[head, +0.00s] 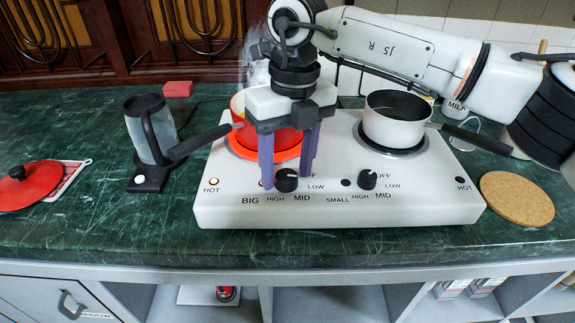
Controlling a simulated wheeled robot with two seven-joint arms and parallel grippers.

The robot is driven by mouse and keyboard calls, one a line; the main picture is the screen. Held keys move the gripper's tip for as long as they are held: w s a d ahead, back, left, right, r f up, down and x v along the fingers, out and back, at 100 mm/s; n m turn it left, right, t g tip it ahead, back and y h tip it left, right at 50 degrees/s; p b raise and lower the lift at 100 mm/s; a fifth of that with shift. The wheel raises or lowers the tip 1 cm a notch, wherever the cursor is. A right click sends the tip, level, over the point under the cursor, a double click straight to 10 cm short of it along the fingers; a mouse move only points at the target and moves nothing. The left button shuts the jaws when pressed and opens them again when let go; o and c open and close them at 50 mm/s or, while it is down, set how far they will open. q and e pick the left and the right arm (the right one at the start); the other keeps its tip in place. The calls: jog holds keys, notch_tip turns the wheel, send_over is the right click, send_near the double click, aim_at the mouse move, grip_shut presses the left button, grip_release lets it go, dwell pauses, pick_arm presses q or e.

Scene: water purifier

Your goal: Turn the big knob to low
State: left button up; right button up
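The white two-burner stove (340,208) stands on the counter. Its big knob (286,180) is black and round, on the left of the front panel. HIGH and MID are printed below it, LOW to its right, and the OFF label is partly hidden. Its pointer direction is too small to tell. My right gripper (288,181) points down from above, its two purple fingers apart, one on each side of the big knob in the picture. I cannot tell whether they touch it. The small knob (367,179) sits further right. My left gripper is not in view.
A red pot (281,141) steams on the glowing left burner (240,150), just behind my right fingers. A white saucepan (394,126) sits on the right burner. A kettle-like dark jug (150,125) stands left; a cork mat (517,198) lies right.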

aim_at(290, 174)
jog(key=shift+r, duration=0.15)
notch_tip(290, 174, up, 10)
jog(key=shift+w+d, duration=0.15)
jog(key=shift+d, duration=0.15)
dwell(0.5)
